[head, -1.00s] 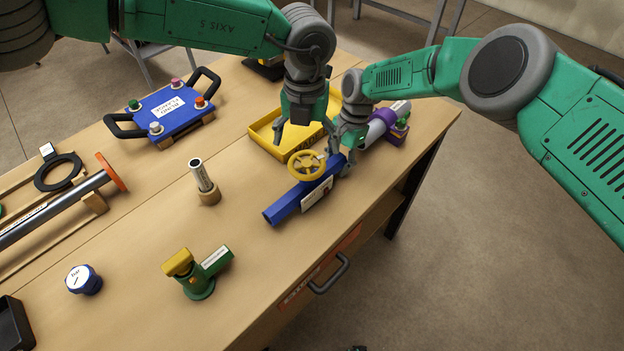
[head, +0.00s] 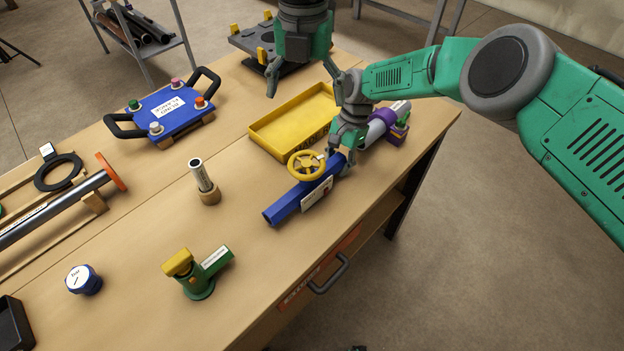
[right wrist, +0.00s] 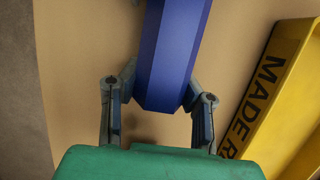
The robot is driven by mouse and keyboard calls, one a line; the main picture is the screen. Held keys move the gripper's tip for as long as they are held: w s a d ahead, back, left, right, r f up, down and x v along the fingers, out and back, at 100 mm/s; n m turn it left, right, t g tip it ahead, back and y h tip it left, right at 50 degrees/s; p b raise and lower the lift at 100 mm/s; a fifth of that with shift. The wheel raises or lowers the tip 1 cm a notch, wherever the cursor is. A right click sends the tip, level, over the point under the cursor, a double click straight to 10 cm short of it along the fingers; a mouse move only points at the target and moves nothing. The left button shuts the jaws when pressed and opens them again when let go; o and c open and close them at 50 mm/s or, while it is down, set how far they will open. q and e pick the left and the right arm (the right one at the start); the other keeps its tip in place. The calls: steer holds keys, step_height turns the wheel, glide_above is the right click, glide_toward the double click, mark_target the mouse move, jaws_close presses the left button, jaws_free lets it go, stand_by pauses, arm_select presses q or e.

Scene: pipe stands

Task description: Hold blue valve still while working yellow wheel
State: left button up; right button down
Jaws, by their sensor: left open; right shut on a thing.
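The blue valve (head: 285,207) lies on the table near its front edge, with a white label on its side. The yellow wheel (head: 307,164) sits on top of it. My right gripper (head: 343,158) is shut on the far right end of the blue valve body. In the right wrist view the blue body (right wrist: 174,50) lies between the two fingers (right wrist: 157,97). My left gripper (head: 302,80) is open and empty, raised above the back of the table, behind the yellow tray and apart from the wheel.
The yellow tray (head: 257,142) lies right behind the valve. A purple and grey pipe piece (head: 377,128) is right of my right gripper.

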stand_by(0.3)
steer(key=c, duration=1.1)
jaws_free()
steer(key=shift+r, duration=0.1)
steer(key=v, duration=1.1)
steer(key=shift+w+r, duration=0.2)
steer(key=shift+r, duration=0.15)
steer(key=shift+d, duration=0.1)
